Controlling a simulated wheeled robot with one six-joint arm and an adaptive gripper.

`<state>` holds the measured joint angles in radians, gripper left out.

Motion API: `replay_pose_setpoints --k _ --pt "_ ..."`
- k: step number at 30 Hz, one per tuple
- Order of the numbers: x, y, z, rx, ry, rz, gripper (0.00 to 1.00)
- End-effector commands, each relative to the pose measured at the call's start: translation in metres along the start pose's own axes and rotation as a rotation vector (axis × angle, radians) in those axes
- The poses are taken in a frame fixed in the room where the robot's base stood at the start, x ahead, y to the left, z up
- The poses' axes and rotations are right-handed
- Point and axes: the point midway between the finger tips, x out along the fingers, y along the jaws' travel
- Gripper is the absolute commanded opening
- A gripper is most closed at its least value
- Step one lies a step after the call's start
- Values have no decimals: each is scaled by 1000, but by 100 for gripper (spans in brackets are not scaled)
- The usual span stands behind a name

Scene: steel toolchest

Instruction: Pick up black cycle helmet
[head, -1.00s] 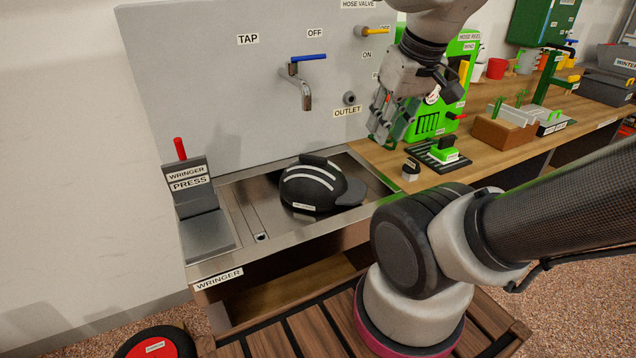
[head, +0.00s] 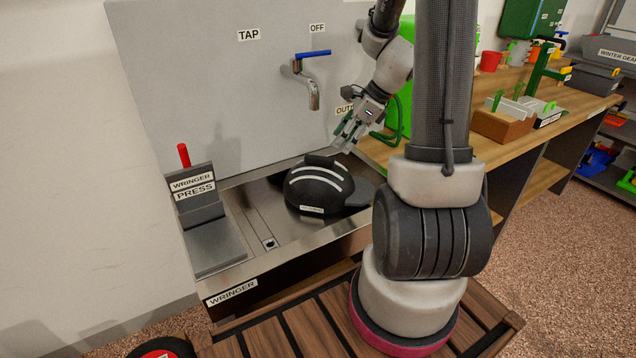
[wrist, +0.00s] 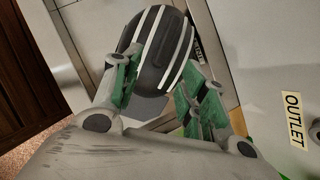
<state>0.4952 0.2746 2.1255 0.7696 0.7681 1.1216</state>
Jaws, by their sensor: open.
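The black cycle helmet (head: 318,186) with pale stripes lies in the steel sink basin below the tap. It also shows in the wrist view (wrist: 160,48), beyond and between my fingers. My gripper (head: 344,143) is above and slightly to the right of the helmet in the head view, fingers pointing down toward it. In the wrist view the green-padded fingers (wrist: 152,92) are spread apart with nothing between them. They look apart from the helmet, though the exact gap is hard to judge.
The tap (head: 308,75) with a blue lever juts from the back panel (head: 200,110) above the helmet. A wringer press (head: 200,205) stands left of the basin. A wooden bench (head: 500,150) with boxes extends right. My arm hides part of the bench.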

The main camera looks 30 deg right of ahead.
Motion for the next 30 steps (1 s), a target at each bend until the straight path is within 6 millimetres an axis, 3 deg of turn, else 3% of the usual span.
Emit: replay_pose_setpoints --k 7,21,29,30 --pt "12 -1 0 136 -1 -7 43" --pt "75 -2 -1 131 -1 -8 43" --pt "79 -3 -2 130 -1 -10 43" --pt "78 -3 -2 130 -1 -10 37"
